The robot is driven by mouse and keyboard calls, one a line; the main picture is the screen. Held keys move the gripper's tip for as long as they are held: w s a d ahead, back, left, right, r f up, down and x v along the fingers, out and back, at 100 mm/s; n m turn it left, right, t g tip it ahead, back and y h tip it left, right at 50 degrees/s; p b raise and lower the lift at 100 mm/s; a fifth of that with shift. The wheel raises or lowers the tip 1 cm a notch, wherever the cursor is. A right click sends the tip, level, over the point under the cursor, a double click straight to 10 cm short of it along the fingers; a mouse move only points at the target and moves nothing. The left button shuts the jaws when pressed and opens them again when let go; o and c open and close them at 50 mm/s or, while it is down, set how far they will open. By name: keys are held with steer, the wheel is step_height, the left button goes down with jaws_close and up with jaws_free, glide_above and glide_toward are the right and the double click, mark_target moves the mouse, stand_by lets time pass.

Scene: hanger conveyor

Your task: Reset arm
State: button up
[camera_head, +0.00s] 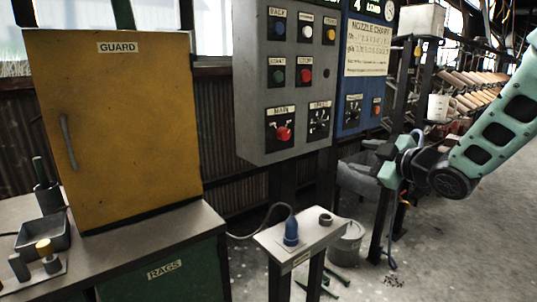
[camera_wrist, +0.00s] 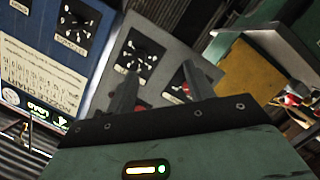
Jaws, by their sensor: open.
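My gripper (camera_wrist: 160,84) shows in the wrist view with its two dark fingers apart and nothing between them. The grey control panel (camera_wrist: 178,55) is beyond the fingers, with dials and part of a red knob. In the head view my arm comes in from the right, and my gripper (camera_head: 386,152) is at its left end, in front of and below the blue panel (camera_head: 352,100). The grey control panel (camera_head: 250,80) is left of it, with several buttons and a red main knob (camera_head: 283,133).
A yellow guard cabinet (camera_head: 130,130) stands on a bench (camera_head: 150,240) at left. A small stand (camera_head: 300,240) holds a blue plug (camera_head: 291,231) with a cable. A grey bucket (camera_head: 347,243) is behind it. Racked rollers (camera_head: 475,85) fill the back right. Floor at right is mostly clear.

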steer(key=s+a+f+m+g+h, duration=0.25)
steer(key=s+a+f, duration=0.2)
steer(key=s, duration=0.25)
steer(key=s+a+f+m+g+h, duration=0.1)
steer(key=s+a+f+m+g, duration=0.15)
steer(key=s+a+g, duration=0.35)
steer(key=s+f+m+g+h, duration=0.1)
steer(key=s+f+g, duration=0.15)
steer(key=s, duration=1.05)
steer(key=s+f+g+h, duration=0.2)
steer(key=s+g, duration=0.1)
steer(key=s, duration=0.9)
step_height(320, 180, up, 12)
steer(key=p, duration=1.2)
steer(key=shift+a+r+m, duration=0.15)
steer(key=shift+a+m, duration=0.15)
steer(key=shift+a, duration=0.05)
